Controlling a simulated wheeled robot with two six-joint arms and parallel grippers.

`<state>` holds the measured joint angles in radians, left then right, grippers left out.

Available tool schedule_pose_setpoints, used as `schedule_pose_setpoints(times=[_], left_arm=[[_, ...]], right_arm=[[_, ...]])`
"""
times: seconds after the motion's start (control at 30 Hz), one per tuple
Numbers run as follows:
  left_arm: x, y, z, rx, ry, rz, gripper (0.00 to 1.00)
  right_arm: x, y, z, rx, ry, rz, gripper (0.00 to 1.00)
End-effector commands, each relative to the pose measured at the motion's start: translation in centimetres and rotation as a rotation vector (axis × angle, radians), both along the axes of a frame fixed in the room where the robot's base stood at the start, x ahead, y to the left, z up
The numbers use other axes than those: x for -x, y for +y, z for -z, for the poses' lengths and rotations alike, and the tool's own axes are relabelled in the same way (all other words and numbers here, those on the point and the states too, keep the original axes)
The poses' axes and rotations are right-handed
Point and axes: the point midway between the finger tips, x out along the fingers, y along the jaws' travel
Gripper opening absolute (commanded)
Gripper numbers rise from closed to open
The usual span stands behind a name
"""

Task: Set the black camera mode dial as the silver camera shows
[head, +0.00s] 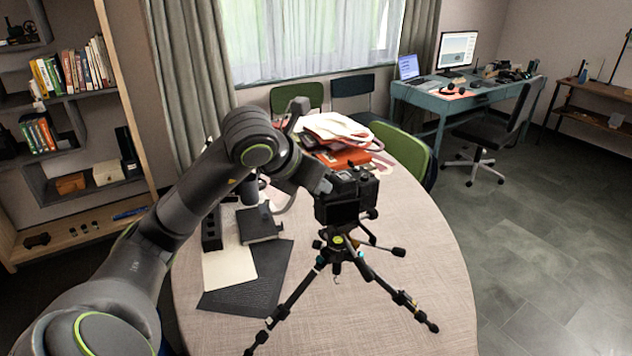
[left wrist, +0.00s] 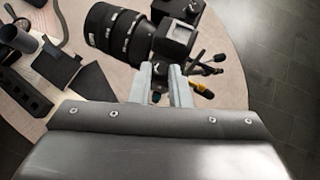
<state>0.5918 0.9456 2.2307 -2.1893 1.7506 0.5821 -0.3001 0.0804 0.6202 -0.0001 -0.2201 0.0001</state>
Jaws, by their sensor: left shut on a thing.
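The black camera (head: 338,211) sits on a small black tripod (head: 340,245) on the round table, its dark back screen facing me. In the left wrist view the black camera (left wrist: 178,36) shows with its large lens (left wrist: 112,32) pointing left. My left gripper (head: 332,180) reaches the camera's top from the left. Its two pale fingers (left wrist: 172,72) are close together and shut on the mode dial at the camera top. The dial is mostly hidden between the fingertips, so its setting cannot be read. I cannot make out a silver camera. My right gripper is not in view.
The round table (head: 410,280) has free room at right. A black mat (head: 255,290), a cream sheet (head: 228,268) and a dark block (head: 211,232) lie left of the tripod. Papers and books (head: 335,130) are piled behind. Tripod legs spread wide.

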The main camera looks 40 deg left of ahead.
Motion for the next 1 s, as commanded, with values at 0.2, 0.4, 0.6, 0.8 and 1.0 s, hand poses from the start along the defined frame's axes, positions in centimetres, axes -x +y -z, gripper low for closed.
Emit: schedule_pose_setpoints(times=[0.2,0.4,0.6,0.8,1.0], left_arm=[[0.0,0.0,0.0,0.000,0.001,0.000,0.38],[0.0,0.0,0.0,-0.001,0.001,0.001,0.39],[0.3,0.1,-0.3,-0.002,-0.001,0.002,0.39],[1.7,0.4,-1.8,-0.007,-0.005,0.000,0.39],[3.5,0.6,-3.6,-0.007,-0.004,0.000,0.39]], right_arm=[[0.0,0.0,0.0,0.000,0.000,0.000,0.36],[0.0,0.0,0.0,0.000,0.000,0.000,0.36],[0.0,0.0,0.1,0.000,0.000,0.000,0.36],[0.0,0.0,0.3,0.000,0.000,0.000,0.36],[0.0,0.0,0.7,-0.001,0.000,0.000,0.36]])
